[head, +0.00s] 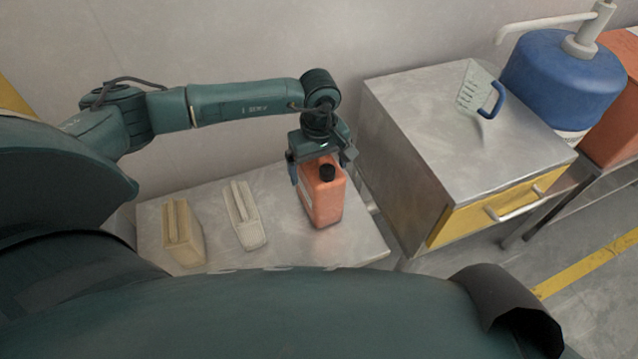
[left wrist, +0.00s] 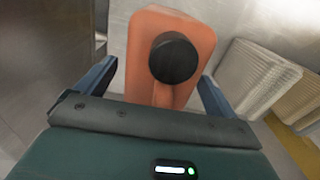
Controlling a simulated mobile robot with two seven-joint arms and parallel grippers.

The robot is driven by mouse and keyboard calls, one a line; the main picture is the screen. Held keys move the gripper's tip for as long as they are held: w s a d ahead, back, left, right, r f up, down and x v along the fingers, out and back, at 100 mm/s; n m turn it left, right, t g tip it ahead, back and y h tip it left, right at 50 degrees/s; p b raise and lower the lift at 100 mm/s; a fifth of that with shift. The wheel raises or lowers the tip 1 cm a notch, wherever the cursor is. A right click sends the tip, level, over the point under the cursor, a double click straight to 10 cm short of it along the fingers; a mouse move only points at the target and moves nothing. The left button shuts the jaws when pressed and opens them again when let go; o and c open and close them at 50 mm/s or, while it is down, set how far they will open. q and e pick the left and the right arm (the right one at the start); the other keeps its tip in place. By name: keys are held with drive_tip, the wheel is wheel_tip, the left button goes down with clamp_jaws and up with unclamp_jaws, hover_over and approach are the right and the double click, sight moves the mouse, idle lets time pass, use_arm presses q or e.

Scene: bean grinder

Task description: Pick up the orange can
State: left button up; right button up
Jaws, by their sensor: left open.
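The orange can (head: 324,200) stands upright on the low metal table (head: 285,247), near its right side. It has a black cap, which faces the camera in the left wrist view, where the can (left wrist: 143,40) is in the upper middle. My left gripper (head: 318,172) is at the top of the can, pointing down. In the left wrist view its two blue fingers (left wrist: 154,88) are spread, one on each side of the can. I cannot tell whether either finger touches it. My right gripper is not in view.
Two beige scoop-like tools, one nearer the left (head: 183,235) and one in the middle (head: 244,215), lie left of the can. A metal cabinet (head: 440,130) with a yellow drawer stands close on the right. A wall rises behind the table.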

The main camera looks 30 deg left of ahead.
use_arm(q)
drive_tip(key=shift+c, duration=0.3)
drive_tip(key=shift+r, duration=0.1)
drive_tip(key=c, duration=1.9)
drive_tip(key=shift+o, duration=0.2)
